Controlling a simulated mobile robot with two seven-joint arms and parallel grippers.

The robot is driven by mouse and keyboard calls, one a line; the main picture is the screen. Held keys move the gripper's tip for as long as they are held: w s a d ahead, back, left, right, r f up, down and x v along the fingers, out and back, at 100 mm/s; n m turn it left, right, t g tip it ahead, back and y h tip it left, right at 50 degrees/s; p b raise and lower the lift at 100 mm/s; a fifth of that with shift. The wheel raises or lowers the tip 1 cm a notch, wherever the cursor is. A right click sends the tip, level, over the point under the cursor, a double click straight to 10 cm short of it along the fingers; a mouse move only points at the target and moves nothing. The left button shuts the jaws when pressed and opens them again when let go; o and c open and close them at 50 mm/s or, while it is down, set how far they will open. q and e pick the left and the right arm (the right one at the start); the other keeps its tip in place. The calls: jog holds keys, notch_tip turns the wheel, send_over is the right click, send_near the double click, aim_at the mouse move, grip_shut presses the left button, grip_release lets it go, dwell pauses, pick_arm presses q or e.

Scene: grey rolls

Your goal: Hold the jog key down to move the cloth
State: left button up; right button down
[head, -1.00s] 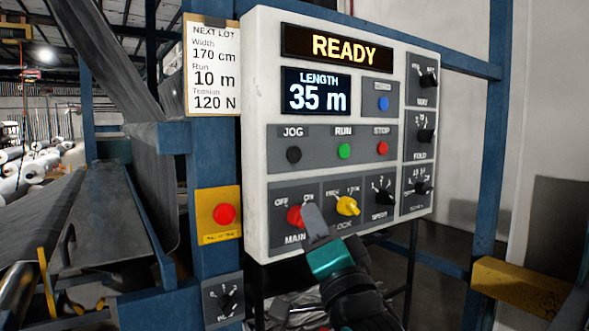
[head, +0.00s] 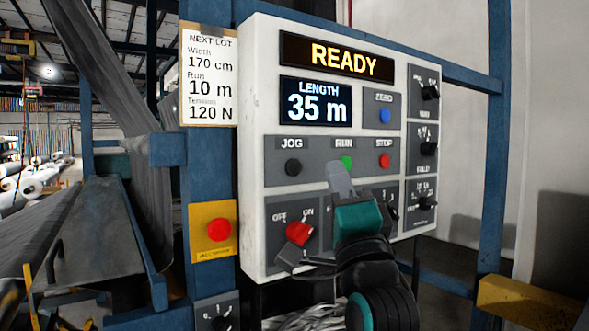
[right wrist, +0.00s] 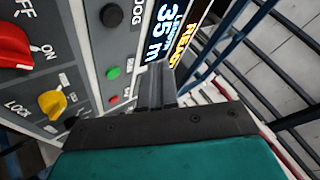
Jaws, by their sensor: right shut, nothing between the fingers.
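The black jog key (head: 293,167) sits under the JOG label on the white control panel (head: 257,120), left of the green RUN key (head: 346,161) and the red STOP key (head: 384,161). In the right wrist view the jog key (right wrist: 110,15) is near the top. My right gripper (head: 338,178) is shut and empty in front of the panel, its tip just below the RUN key and to the right of the jog key. It appears apart from the jog key. The grey cloth (head: 100,70) runs down at the left. My left gripper is out of view.
The display reads READY, and the length display (head: 316,101) reads 35 m. The red main switch (head: 299,233) points toward ON. A red button on a yellow plate (head: 219,230) is on the blue post. A lot card (head: 208,75) hangs left of the panel.

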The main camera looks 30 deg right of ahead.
aim_at(293, 167)
jog(key=shift+w+a, duration=0.15)
jog(key=shift+w, duration=1.65)
jog(key=shift+w+a, duration=0.1)
jog(key=shift+w, duration=1.65)
jog(key=shift+w+h, duration=0.15)
jog(key=shift+h, duration=0.15)
jog(key=shift+w, duration=0.25)
jog(key=shift+w+a, duration=0.1)
jog(key=shift+w, duration=0.35)
dwell(3.5)
